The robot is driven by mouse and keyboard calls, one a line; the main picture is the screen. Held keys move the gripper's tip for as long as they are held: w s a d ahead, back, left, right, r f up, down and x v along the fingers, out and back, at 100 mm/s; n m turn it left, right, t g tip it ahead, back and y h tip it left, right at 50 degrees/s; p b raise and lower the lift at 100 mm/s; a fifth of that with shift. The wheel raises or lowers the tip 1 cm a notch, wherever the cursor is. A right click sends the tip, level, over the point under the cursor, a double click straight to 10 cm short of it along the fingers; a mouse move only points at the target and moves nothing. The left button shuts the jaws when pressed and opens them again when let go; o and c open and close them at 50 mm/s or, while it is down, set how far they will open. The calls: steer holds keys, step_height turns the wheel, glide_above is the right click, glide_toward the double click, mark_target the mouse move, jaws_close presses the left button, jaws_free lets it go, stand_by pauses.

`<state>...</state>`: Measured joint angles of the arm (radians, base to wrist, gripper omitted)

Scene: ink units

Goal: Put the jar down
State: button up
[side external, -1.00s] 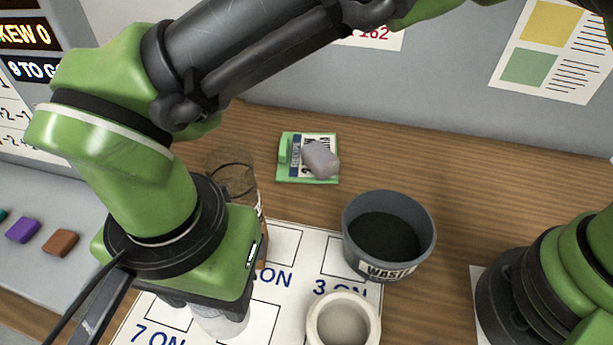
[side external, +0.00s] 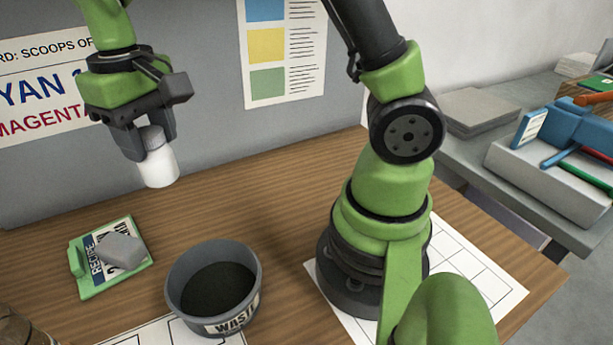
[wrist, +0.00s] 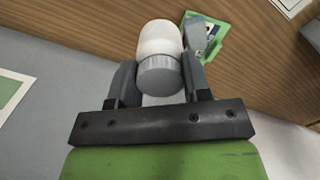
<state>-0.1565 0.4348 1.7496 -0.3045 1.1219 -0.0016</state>
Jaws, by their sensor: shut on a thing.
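The jar (side external: 160,168) is white with a grey lid. It hangs below my gripper (side external: 155,143), roughly upright, above the back left of the wooden table and in front of the grey wall panel. A gap to the table shows, but its exact height is hard to tell. In the wrist view the jar (wrist: 160,40) sits between the two fingers of my gripper (wrist: 160,78), with its grey lid toward the camera. The fingers are shut on the jar near its lid.
A green recipe clipboard (side external: 88,284) with a grey block (side external: 121,250) on it lies on the table below the jar. A dark waste bowl (side external: 255,290) stands to its right. A white mat (side external: 170,335) is partly visible at the front. Bare wood (side external: 230,205) lies behind the bowl.

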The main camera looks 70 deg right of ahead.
steer(key=s+d+f+m, duration=0.1)
steer(key=s+d+m, duration=0.3)
steer(key=d, duration=0.5)
steer(key=s+d+f+m, duration=0.2)
steer(key=d+m, duration=0.4)
steer(key=d, duration=0.3)
steer(key=s+d+f+m, duration=0.3)
steer(key=s+d+m, duration=0.6)
steer(key=s+m, duration=0.35)
steer(key=shift+m, duration=0.55)
steer(key=shift+w+f, duration=0.15)
steer(key=shift+f, duration=5)
steer(key=shift+f, duration=0.1)
steer(key=o, duration=1)
